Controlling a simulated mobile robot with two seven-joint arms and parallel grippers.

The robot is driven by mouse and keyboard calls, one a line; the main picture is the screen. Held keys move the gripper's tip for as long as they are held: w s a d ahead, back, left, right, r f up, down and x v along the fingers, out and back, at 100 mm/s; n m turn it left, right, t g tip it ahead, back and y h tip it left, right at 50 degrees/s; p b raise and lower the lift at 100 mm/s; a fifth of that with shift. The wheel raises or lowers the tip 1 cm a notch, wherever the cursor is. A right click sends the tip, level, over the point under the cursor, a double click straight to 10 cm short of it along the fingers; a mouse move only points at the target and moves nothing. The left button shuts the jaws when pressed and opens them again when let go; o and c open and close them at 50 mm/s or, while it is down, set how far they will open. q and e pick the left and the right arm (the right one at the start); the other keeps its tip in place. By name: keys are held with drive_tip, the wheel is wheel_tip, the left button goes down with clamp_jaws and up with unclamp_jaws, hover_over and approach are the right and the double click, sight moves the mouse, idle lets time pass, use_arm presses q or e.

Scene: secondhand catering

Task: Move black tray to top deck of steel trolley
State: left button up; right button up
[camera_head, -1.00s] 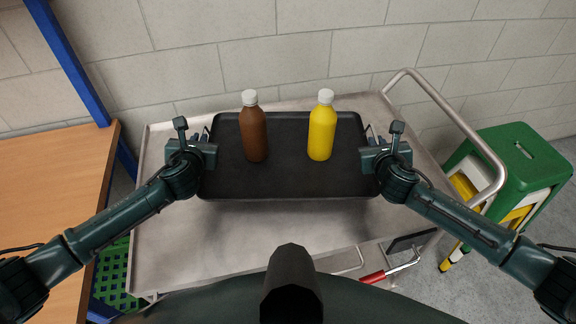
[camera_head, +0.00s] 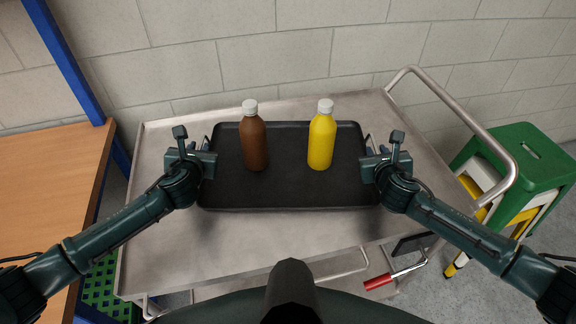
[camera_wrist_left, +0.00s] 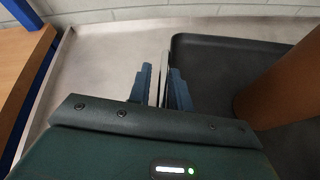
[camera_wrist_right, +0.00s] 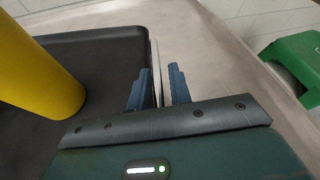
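The black tray (camera_head: 290,196) is level over the top deck of the steel trolley (camera_head: 300,240); I cannot tell whether it touches the deck. A brown bottle (camera_head: 253,145) and a yellow bottle (camera_head: 321,143), both white-capped, stand upright on it. My left gripper (camera_head: 207,150) is at the tray's left side, its fingers (camera_wrist_left: 161,88) closed about the thin metal handle. My right gripper (camera_head: 368,152) is at the right side, its fingers (camera_wrist_right: 160,88) closed about the other handle. The bottles also show in the wrist views, brown (camera_wrist_left: 285,90) and yellow (camera_wrist_right: 35,70).
A wooden table (camera_head: 45,190) with a blue post (camera_head: 65,60) stands at the left. The trolley's push handle (camera_head: 465,115) rises at the right, near a green stool (camera_head: 525,155). A red-handled lever (camera_head: 380,281) is at the front right. The block wall is behind.

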use_arm(q)
drive_tip(key=shift+o, duration=1)
drive_tip(key=shift+d, duration=0.1)
use_arm(e)
drive_tip(key=shift+o, duration=1)
use_arm(q)
drive_tip(key=v, duration=1.1)
drive_tip(key=shift+s+d+r, duration=0.1)
drive_tip(key=shift+s+r, duration=0.1)
drive_tip(key=shift+s, duration=0.2)
use_arm(e)
drive_tip(key=shift+s+r, duration=0.1)
drive_tip(key=shift+s, duration=0.05)
drive_tip(key=v, duration=1.1)
drive_tip(key=shift+s+r, duration=0.15)
drive_tip(key=shift+s, duration=0.2)
use_arm(q)
drive_tip(key=shift+s, duration=0.1)
